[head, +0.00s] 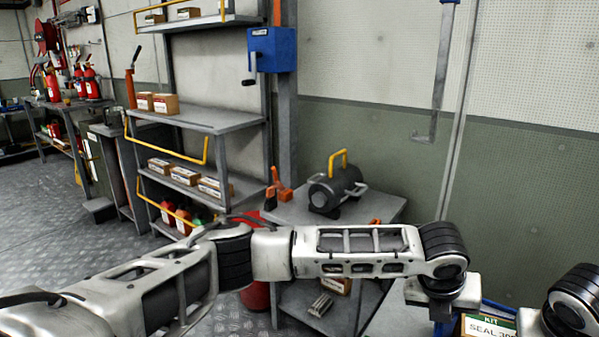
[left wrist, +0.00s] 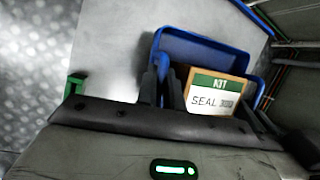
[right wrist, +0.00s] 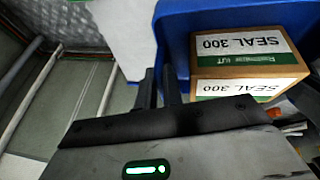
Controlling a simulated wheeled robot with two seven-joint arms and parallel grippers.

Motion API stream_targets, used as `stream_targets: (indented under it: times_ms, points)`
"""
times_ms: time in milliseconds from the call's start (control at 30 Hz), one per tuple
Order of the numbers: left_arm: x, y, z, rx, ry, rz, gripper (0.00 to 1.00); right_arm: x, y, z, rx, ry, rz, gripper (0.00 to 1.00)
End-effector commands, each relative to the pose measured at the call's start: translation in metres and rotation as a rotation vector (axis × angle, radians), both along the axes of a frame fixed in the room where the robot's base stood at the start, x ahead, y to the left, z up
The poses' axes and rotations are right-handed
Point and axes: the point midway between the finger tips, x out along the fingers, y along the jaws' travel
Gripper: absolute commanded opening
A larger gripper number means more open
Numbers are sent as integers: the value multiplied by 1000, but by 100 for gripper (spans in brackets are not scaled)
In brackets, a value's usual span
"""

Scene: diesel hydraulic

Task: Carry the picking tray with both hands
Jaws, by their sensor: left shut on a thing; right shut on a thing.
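The blue picking tray (left wrist: 203,48) fills the upper middle of the left wrist view. A brown box with a green and white seal kit label (left wrist: 216,95) is in it. My left gripper (left wrist: 161,82) is shut on the tray's near edge. In the right wrist view, my right gripper (right wrist: 160,82) is shut on the tray's rim (right wrist: 178,28), beside the same box (right wrist: 250,60). In the head view only a strip of the tray (head: 498,306) and the box (head: 488,326) show at the bottom right. Both fingertip pairs are hidden or out of frame there.
A grey table (head: 372,212) with a dark machine (head: 335,190) stands beyond my left arm. Shelves (head: 205,118) with small boxes stand left of it. Fire extinguishers (head: 90,82) are at the far left. Open patterned floor (head: 60,215) lies at the left.

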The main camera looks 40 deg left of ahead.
Motion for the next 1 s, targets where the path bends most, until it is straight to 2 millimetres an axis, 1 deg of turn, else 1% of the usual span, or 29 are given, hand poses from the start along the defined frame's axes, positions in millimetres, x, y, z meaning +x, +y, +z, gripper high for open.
stream_targets:
  times_ms: [33,233,367,967,1000]
  points:
    - [1,3,0,5,-1,7,0,1,-3,0,-5,-1,-6,0]
    - [1,3,-2,5,-1,7,0,1,-3,-2,-5,-1,-6,0]
    - [1,3,-7,5,-1,7,0,1,-3,-7,-5,-1,-6,0]
    - [1,3,-52,5,-1,7,0,1,-3,-51,-5,-1,-6,0]
    - [1,3,-52,6,0,7,11,1,-3,-52,-5,0,-7,11]
